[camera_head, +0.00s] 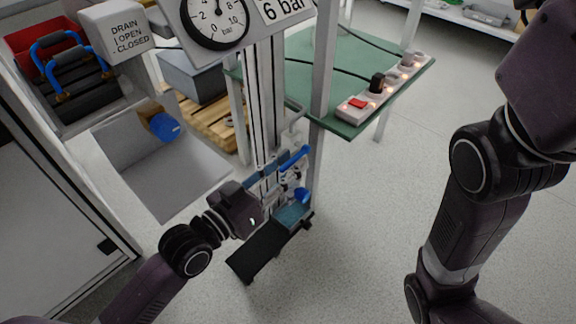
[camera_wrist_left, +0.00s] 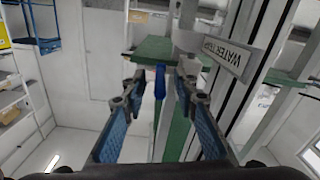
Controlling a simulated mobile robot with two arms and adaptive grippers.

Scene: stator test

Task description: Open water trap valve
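A blue lever (camera_wrist_left: 160,82) hangs upright in the left wrist view, below a sign (camera_wrist_left: 228,57) whose readable part says WATER TR. I take it to be the water trap valve's handle. My left gripper (camera_wrist_left: 160,88) is open, with one blue-padded finger on each side of the lever and visible gaps to both. The lever's depth between the fingers is hard to tell. In the head view my left gripper (camera_head: 291,188) is at the foot of the grey column, beside small bright blue parts (camera_head: 301,195). The valve body is mostly hidden there. My right gripper is out of view.
A green shelf (camera_head: 335,60) carries a switch strip (camera_head: 385,85). A DRAIN OPEN/CLOSED sign (camera_head: 122,36) is left, above a grey tray (camera_head: 165,180). Open floor lies right.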

